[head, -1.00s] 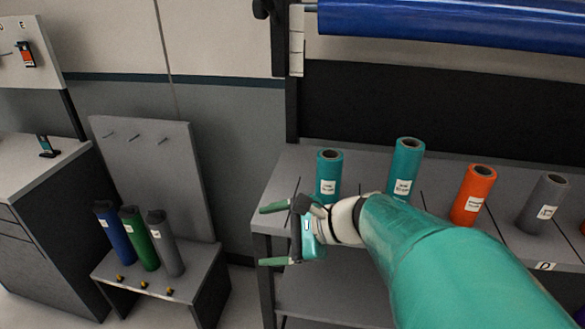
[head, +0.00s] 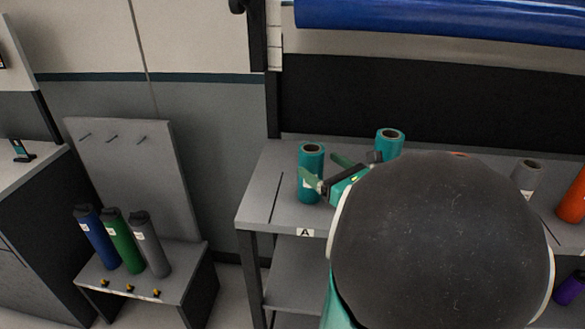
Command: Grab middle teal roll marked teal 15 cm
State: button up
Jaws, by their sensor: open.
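Two teal rolls stand upright on the grey shelf top (head: 262,190). The left teal roll (head: 311,158) is near the shelf's left end, above the tag "A". The second teal roll (head: 390,138) is farther right, with its lower part hidden behind my arm. Their label text is too small to read. My gripper (head: 326,172) is open, its green fingers pointing left toward the left roll. Nothing shows between the fingers.
A grey roll (head: 526,176) and an orange roll (head: 573,200) stand farther right. My arm covers much of the shelf's middle. A large blue roll (head: 430,22) hangs above. Blue, green and grey bottles (head: 122,240) stand on a low stand at left.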

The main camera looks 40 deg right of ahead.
jog(key=w, duration=0.6)
jog(key=shift+w+d+f, duration=0.2)
jog(key=shift+d+f, duration=0.05)
jog(key=shift+d, duration=0.1)
jog(key=c, duration=1.2)
